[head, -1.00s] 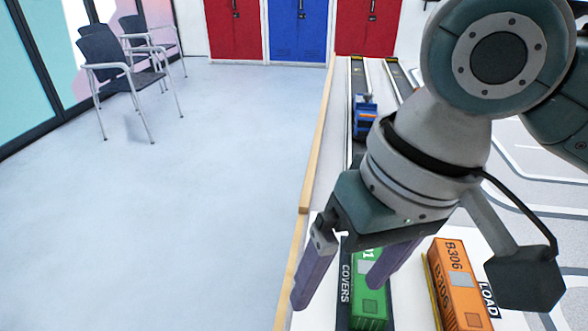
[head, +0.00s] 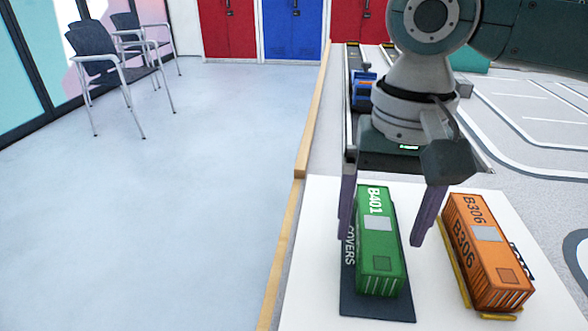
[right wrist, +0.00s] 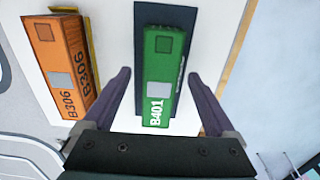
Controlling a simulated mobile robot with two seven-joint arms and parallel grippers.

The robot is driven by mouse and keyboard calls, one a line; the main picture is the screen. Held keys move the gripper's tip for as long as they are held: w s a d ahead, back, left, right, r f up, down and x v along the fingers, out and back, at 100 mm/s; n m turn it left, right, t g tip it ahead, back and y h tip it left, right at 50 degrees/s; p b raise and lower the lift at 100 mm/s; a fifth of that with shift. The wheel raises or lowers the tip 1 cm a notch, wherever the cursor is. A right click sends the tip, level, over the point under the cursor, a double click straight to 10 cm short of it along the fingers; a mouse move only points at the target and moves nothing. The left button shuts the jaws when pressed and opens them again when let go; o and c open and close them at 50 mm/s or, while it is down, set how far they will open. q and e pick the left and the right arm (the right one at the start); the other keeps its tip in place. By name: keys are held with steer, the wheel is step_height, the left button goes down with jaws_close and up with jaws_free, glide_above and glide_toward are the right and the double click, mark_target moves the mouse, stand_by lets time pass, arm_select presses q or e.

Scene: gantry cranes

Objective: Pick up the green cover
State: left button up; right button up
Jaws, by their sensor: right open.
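The green cover (head: 379,245), a box-shaped container marked B401, lies on a dark mat (head: 376,306) lettered COVERS. It also shows in the right wrist view (right wrist: 161,78), between the two fingers and beyond their tips. My right gripper (head: 379,238) is open and empty, with its purple fingers on either side of the cover's far end in the head view. In the right wrist view the fingers (right wrist: 160,76) stand apart from the cover's long sides. My left gripper is not in view.
An orange container (head: 487,250) marked B306 stands to the right on the same white board (head: 310,270). A wooden edge (head: 311,135) runs along the table's left side. A blue vehicle (head: 363,91) is farther back. Open floor with chairs (head: 98,60) lies left.

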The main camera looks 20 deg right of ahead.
step_height(320, 180, down, 3)
steer(key=shift+r, duration=0.2)
